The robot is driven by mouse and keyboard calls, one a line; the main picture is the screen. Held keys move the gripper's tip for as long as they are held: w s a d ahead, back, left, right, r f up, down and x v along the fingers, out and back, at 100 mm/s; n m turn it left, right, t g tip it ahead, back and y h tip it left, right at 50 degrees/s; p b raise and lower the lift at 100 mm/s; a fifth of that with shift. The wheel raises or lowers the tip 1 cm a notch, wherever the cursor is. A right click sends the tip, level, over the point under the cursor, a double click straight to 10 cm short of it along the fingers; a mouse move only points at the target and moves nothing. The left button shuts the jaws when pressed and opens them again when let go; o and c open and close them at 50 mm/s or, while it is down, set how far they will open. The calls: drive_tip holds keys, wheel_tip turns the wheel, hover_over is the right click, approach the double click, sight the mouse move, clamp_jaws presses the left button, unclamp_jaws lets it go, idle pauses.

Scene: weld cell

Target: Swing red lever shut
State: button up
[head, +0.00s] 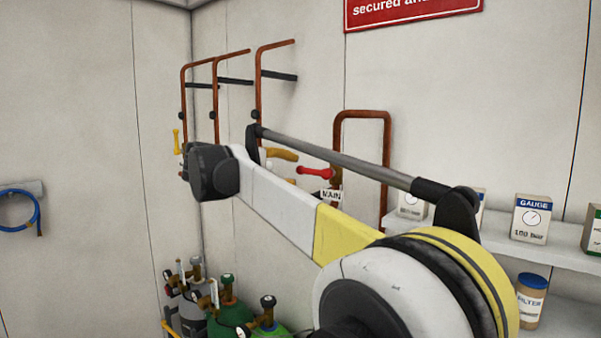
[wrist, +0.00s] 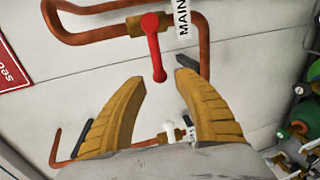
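In the wrist view the lever points down the picture, across the pipe run. In the head view the red lever (head: 313,172) lies nearly level, partly hidden behind my gripper. My gripper (wrist: 161,78) is open and empty. Its two tan fingers reach toward the lever, whose free end shows in the gap between the fingertips. I see no contact; the depth between fingertips and lever is unclear. My gripper also shows in the head view (head: 300,170).
Copper pipes (head: 258,90) with dark brackets run along the wall. A white lever (wrist: 170,128) on another valve shows between my fingers. A yellow lever (head: 177,140) is further left. Gas cylinders (head: 228,312) stand below. A shelf (head: 560,248) with boxes is at right.

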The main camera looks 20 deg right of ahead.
drive_tip(key=v, duration=0.6)
drive_tip(key=shift+s+a, duration=0.15)
drive_tip(key=shift+a, duration=0.1)
drive_tip(key=shift+d+f, duration=0.1)
